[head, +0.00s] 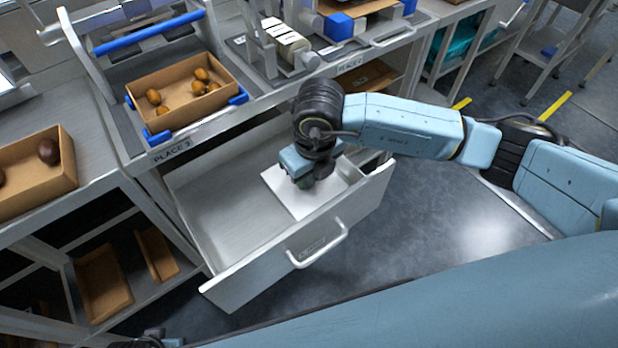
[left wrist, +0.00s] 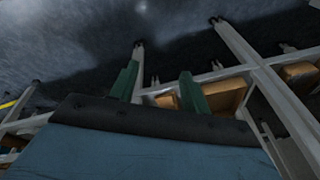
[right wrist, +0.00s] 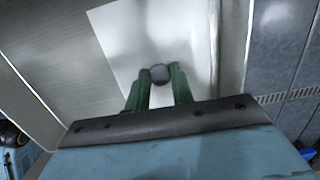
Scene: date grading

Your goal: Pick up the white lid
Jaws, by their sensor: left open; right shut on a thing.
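The white lid (head: 318,200) is a flat square plate in the right part of the open drawer, and it fills much of the right wrist view (right wrist: 125,35). A round dark grey knob (right wrist: 160,73) stands at its middle. My right gripper (head: 305,182) points down over the lid, with its green fingers (right wrist: 159,82) shut on the knob. I cannot tell whether the lid touches the drawer floor. My left gripper (left wrist: 160,83) is open and empty, away from the drawer, pointing towards the floor and shelf legs.
The pulled-out drawer (head: 225,190) has raised walls and a front handle (head: 318,246); its left part is empty. Above it, a cardboard tray of dates (head: 170,78) sits at PLACE 3. Another date box (head: 40,185) stands at the left. Cardboard trays (head: 103,282) lie on the lower shelf.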

